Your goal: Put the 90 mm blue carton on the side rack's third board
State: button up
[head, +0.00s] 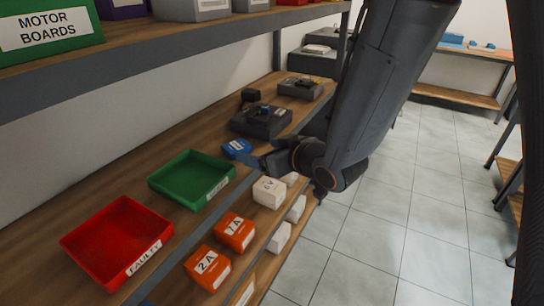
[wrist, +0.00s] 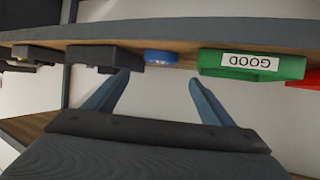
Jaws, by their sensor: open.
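A small blue carton (head: 237,149) with a white label sits on the wooden bench, just past the green tray. In the wrist view, which is upside down, a small blue thing (wrist: 161,57), likely the same carton, shows beyond and between the fingertips. My gripper (head: 254,161) is beside the blue carton in the head view, partly hidden by my wrist. In the wrist view my gripper (wrist: 160,80) is open, with nothing between its fingers. A rack with wooden boards (head: 508,173) is cut off at the right edge; I cannot tell its third board.
A green tray (head: 192,180) and a red tray (head: 118,243) are on the bench. Dark grey devices (head: 262,121) stand beyond the carton. Orange cartons (head: 236,232) and white cartons (head: 269,193) stand below the front edge. An upper shelf (head: 150,51) overhangs. Tiled floor (head: 375,220) is clear.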

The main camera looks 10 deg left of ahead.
jog(key=s+d+f+m+g+h, duration=0.1)
jog(key=d+f+m+g+h, duration=0.2)
jog(key=d, duration=0.7)
jog(key=s+d+f+m+h, duration=0.25)
jog(key=d+h, duration=0.25)
jog(key=d, duration=0.6)
jog(key=s+d+m+g+h, duration=0.1)
jog(key=s+d+m+g, duration=0.2)
jog(key=s, duration=1)
jog(key=d+g, duration=0.3)
jog(key=d, duration=0.2)
jog(key=shift+f+h, duration=0.15)
jog(key=shift+h, duration=0.15)
jog(key=shift+d+m, duration=0.1)
jog(key=shift+m, duration=0.15)
